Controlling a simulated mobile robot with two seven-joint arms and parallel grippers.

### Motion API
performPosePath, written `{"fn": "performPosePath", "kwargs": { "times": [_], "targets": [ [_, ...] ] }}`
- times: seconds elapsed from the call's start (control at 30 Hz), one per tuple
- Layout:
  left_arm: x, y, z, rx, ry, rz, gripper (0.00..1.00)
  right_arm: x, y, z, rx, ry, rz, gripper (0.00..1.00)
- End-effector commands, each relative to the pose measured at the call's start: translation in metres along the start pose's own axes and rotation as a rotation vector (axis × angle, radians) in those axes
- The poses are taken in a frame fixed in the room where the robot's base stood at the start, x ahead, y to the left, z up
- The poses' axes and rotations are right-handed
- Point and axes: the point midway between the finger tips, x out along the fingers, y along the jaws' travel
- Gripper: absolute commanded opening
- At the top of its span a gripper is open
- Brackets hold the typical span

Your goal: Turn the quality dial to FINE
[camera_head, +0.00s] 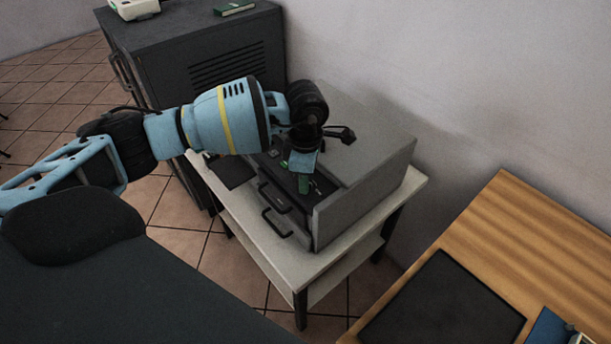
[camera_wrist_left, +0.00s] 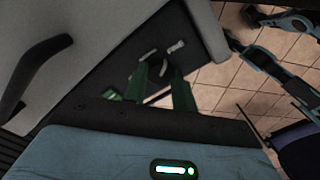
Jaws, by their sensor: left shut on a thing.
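A grey boxy machine (camera_head: 368,172) with a dark front panel and two black handles stands on a small white table. In the left wrist view its dark panel (camera_wrist_left: 201,62) shows light markings, with a white arc and a pale label. My left gripper (camera_head: 304,184) reaches down to this panel from above. Its green fingers (camera_wrist_left: 161,80) are a little apart, shut on what appears to be the quality dial. The dial is dark and mostly hidden between the fingers, so its pointer and setting cannot be read. My right gripper is not in view.
A dark cabinet (camera_head: 190,55) stands behind on the left, with a green item (camera_head: 234,8) on top. The white table (camera_head: 283,258) has little bare surface. A wooden desk (camera_head: 535,225) with a dark mat (camera_head: 445,305) is at the right.

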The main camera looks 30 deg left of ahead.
Motion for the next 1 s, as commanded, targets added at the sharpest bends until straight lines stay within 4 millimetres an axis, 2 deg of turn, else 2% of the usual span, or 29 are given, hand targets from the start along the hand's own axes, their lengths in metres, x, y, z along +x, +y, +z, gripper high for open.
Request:
{"fn": "performPosePath", "kwargs": {
  "times": [0.03,0.07,0.23,0.57,0.67,1.0],
  "targets": [
    [-0.001,0.001,0.000,0.001,-0.001,0.002,0.04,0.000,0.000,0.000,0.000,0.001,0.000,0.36],
    [-0.001,0.001,0.000,0.001,-0.001,0.002,0.28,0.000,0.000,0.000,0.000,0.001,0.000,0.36],
    [-0.001,0.000,0.000,0.000,-0.001,0.002,0.49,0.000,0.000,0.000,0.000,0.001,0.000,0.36],
    [-0.004,0.000,0.000,-0.001,-0.001,0.001,0.49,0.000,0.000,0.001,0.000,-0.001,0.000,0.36],
    [-0.014,0.001,0.000,-0.001,-0.001,0.001,0.49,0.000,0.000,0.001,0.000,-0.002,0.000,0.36],
    [-0.065,0.001,0.000,0.000,-0.001,0.003,0.49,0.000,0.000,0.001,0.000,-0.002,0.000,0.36]
  ]
}}
